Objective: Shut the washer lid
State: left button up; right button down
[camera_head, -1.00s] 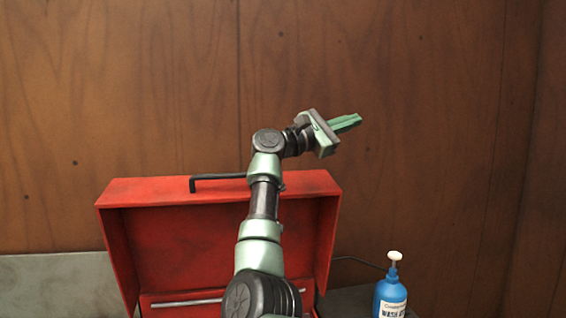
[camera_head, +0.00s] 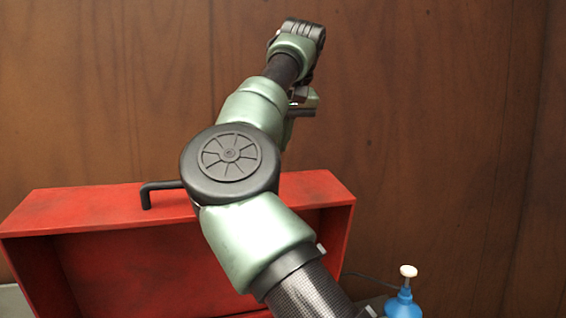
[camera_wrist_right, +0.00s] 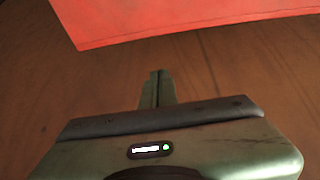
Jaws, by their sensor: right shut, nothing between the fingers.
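The washer's red lid (camera_head: 165,262) stands open against the wooden wall, its hollow inner side facing me. A black bar handle (camera_head: 148,192) is at its top edge, partly hidden by my right arm. My right gripper (camera_wrist_right: 159,76) is shut and empty. In the head view only a bit of its body shows behind my arm, above the lid's top edge; its fingertips are hidden there. In the right wrist view a red panel, apparently the lid (camera_wrist_right: 180,18), lies beyond the fingertips, apart from them. My left gripper is not in view.
A blue pump bottle (camera_head: 402,302) with a white top stands right of the lid, near a dark cable. The brown wooden wall (camera_head: 450,130) is close behind the lid. My right arm covers much of the middle of the head view.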

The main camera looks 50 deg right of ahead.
jog(key=f, duration=0.4)
jog(key=shift+s+a+f, duration=0.1)
jog(key=shift+s+f, duration=0.2)
jog(key=shift+s+a, duration=0.25)
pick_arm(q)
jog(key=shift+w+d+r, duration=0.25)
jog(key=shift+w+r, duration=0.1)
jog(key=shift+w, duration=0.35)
pick_arm(e)
jog(key=shift+w+d+f, duration=0.1)
jog(key=shift+d+f, duration=0.05)
